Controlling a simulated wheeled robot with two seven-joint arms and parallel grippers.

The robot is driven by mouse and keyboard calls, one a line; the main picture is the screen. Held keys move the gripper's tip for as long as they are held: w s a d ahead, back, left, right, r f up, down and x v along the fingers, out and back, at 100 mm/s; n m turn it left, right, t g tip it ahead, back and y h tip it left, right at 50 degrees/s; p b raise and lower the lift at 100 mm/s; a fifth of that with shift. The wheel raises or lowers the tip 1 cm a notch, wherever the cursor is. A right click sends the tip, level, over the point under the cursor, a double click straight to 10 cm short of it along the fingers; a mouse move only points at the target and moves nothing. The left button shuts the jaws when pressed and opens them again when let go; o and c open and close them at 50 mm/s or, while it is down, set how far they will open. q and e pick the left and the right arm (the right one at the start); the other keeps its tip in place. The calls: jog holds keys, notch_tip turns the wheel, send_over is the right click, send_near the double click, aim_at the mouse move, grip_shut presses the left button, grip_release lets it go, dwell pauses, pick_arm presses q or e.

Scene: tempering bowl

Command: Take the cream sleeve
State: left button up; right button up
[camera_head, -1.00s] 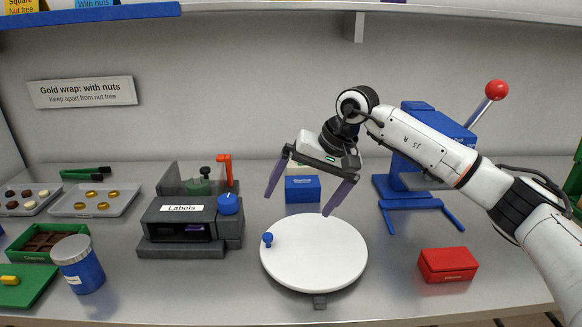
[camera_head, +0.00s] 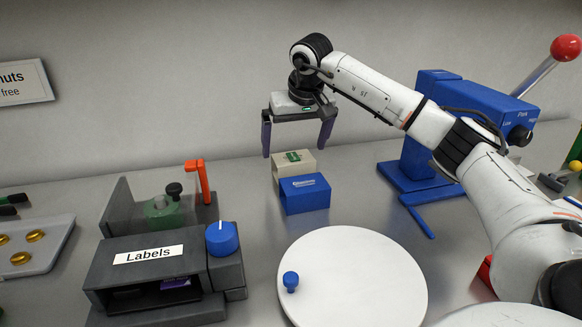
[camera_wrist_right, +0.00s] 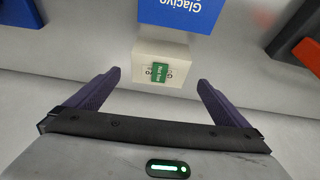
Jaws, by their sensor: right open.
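The cream sleeve (camera_head: 294,159) stands on the counter behind a blue box (camera_head: 305,194) and has a green label on its top. It also shows in the right wrist view (camera_wrist_right: 160,52), centred between and beyond the fingers, with the blue box (camera_wrist_right: 180,12) next to it. My right gripper (camera_head: 297,148) is open and empty above the sleeve, with one finger on each side of it in the head view. In the wrist view the right gripper (camera_wrist_right: 160,85) has its fingers spread wider than the sleeve. My left gripper is not in view.
A white turntable (camera_head: 355,285) with a blue knob stands in front of the boxes. A label dispenser (camera_head: 150,270) is at the left. A blue lever press (camera_head: 420,150) stands to the right. A tray (camera_head: 40,243) of gold pieces is at far left.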

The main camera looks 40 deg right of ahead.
aim_at(293, 157)
jog(key=x, duration=0.5)
jog(key=shift+d+f, duration=0.1)
jog(key=shift+f, duration=0.25)
jog(key=c, duration=1.1)
